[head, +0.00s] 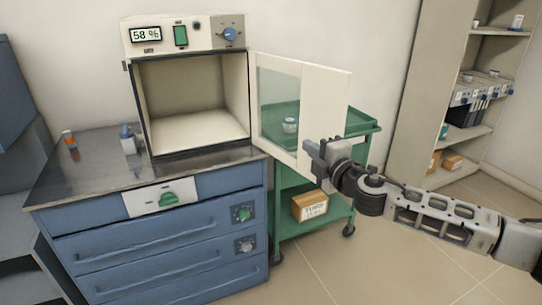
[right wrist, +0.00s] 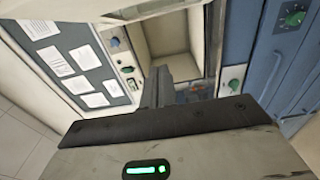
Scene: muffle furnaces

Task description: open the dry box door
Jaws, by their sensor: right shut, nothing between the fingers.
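The dry box (head: 190,85) stands on the metal top of a blue cabinet, its front panel showing a "58 %" display. Its door (head: 330,105), a cream frame with a clear window, stands swung wide open to the right. The box's inside is empty and open to view; it also shows in the right wrist view (right wrist: 167,32). My right gripper (head: 318,160) is shut and empty, at the lower outer part of the door in the head view. I cannot tell whether it touches the door. In the right wrist view its fingers (right wrist: 156,85) are together. My left gripper is not in view.
A green cart (head: 285,205) stands behind and below the door, with a cardboard box (head: 310,205) on its lower shelf. Small bottles (head: 128,140) stand on the blue cabinet's top (head: 90,165). Open shelves (head: 430,90) stand at the right. The floor at front right is clear.

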